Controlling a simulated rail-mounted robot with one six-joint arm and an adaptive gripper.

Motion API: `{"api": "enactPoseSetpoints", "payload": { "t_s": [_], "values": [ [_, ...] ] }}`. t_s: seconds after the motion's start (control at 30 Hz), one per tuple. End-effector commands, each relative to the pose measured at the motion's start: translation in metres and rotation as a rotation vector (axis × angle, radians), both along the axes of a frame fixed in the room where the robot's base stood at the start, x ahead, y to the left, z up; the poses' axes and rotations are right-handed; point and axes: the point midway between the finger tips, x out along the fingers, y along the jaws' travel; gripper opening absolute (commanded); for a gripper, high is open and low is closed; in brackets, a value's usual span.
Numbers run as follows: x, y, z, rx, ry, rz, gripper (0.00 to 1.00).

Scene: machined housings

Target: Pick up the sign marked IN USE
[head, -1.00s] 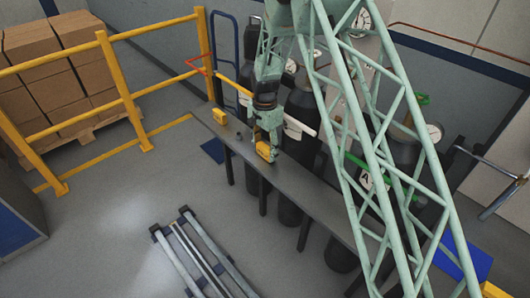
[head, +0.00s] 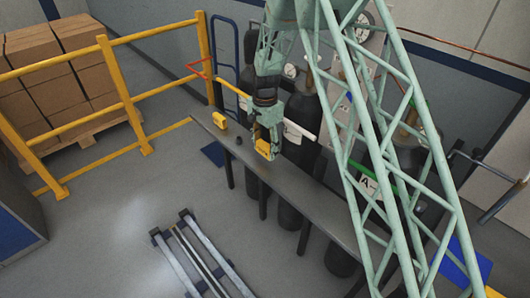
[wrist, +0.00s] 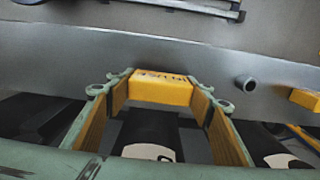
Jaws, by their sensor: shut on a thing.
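A yellow sign (head: 263,148) with dark lettering is held between the fingertips of my gripper (head: 265,142), at the narrow dark shelf. In the wrist view the same sign (wrist: 161,90) spans the gap between the two fingers, and both finger pads touch its ends.
The shelf (head: 310,193) carries a small dark knob (head: 238,141) between the two signs. Dark gas cylinders (head: 298,135) stand close behind the shelf. A yellow guard rail (head: 102,60) stands at left. The floor in front is open, apart from metal rails (head: 190,255).

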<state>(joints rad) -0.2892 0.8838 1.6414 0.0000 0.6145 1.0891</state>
Motion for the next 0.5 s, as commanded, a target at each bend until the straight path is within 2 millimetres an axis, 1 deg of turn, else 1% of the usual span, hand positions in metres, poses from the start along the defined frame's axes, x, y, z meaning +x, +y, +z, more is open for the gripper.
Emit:
{"api": "enactPoseSetpoints", "payload": {
  "t_s": [0.03, 0.27, 0.5],
  "values": [
    [-0.006, -0.002, -0.001, -0.001, 0.004, 0.000, 0.37],
    [-0.027, -0.011, 0.002, -0.001, 0.003, 0.000, 0.37],
    [-0.066, -0.027, 0.006, -0.001, 0.004, -0.001, 0.37]
  ]
}}
